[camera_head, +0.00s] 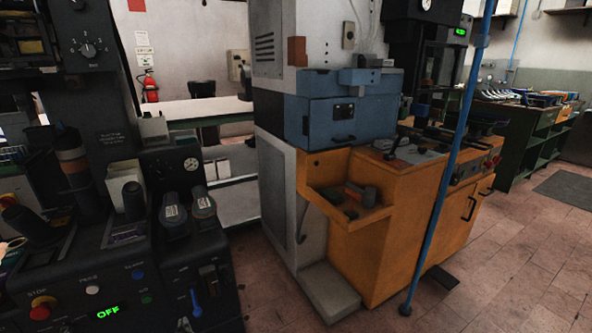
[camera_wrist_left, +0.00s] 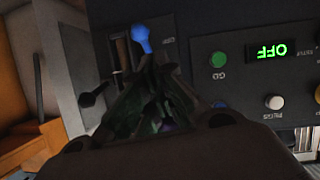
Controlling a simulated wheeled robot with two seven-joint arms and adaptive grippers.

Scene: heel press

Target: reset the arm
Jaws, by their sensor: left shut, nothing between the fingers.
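My left gripper (camera_wrist_left: 155,68) fills the middle of the left wrist view, its dark fingers shut with nothing between them. Its tips point toward the black panel of the heel press, close to a lever with a blue knob (camera_wrist_left: 142,36); I cannot tell whether they touch it. In the head view the blue lever (camera_head: 195,306) hangs with its knob downward in the lower front of the press (camera_head: 140,265), and my left gripper cannot be made out. The green OFF display (camera_head: 108,312) also shows upside down in the wrist view (camera_wrist_left: 268,51). My right gripper is in neither view.
The press panel carries a red STOP button (camera_head: 42,306), a white button (camera_head: 92,290) and a gauge (camera_head: 191,164). To the right stand an orange and blue machine (camera_head: 390,240) and a blue pole (camera_head: 440,200). Tiled floor (camera_head: 500,270) is open at the right.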

